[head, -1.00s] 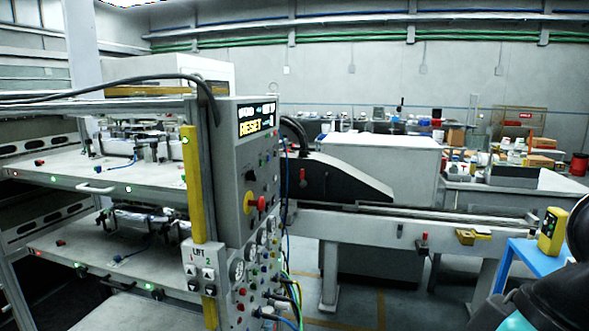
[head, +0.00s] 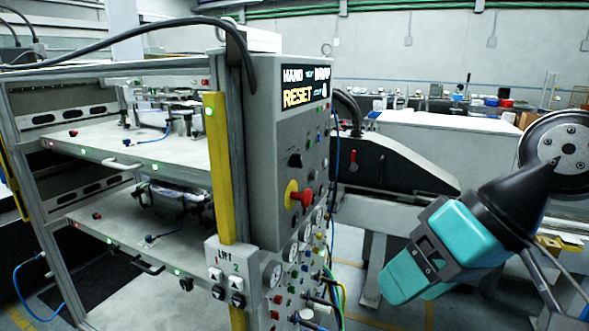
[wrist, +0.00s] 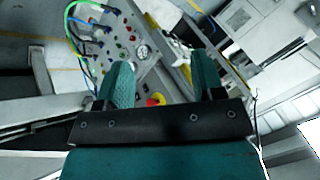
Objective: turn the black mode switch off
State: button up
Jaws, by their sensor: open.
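The black mode switch (head: 295,160) is a small dark knob on the grey control panel (head: 264,120), below the RESET display. A red emergency button (head: 300,196) on a yellow base sits just under it. My gripper (head: 405,276) is teal and black, to the right of the panel and lower than the switch, apart from it. In the wrist view my gripper (wrist: 162,80) has its two teal fingers spread with nothing held. The red and yellow button (wrist: 155,99) shows between them, partly covered by the gripper body. I cannot make out the switch there.
A LIFT box (head: 231,272) with two buttons juts from the panel's yellow post (head: 219,150). Gauges, buttons and cables (head: 335,290) crowd the lower panel. A black machine guard (head: 385,168) with a red lever stands behind. Open space lies between panel and gripper.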

jog(key=w+a+m+t+y+b, duration=0.2)
jog(key=w+y+b, duration=0.25)
jog(key=w, duration=0.85)
jog(key=w+d+r+m+t+y+b, duration=0.25)
jog(key=w+d+m+y+b, duration=0.2)
jog(key=w, duration=0.55)
jog(key=y+p, duration=0.1)
jog(key=p, duration=1.2)
send_near(297, 161)
jog(key=shift+n+t, duration=0.35)
jog(key=shift+n, duration=0.1)
jog(key=x, duration=0.8)
jog(key=shift+a+f, duration=0.1)
jog(key=shift+f, duration=0.1)
jog(key=shift+w, duration=0.1)
jog(key=c, duration=0.9)
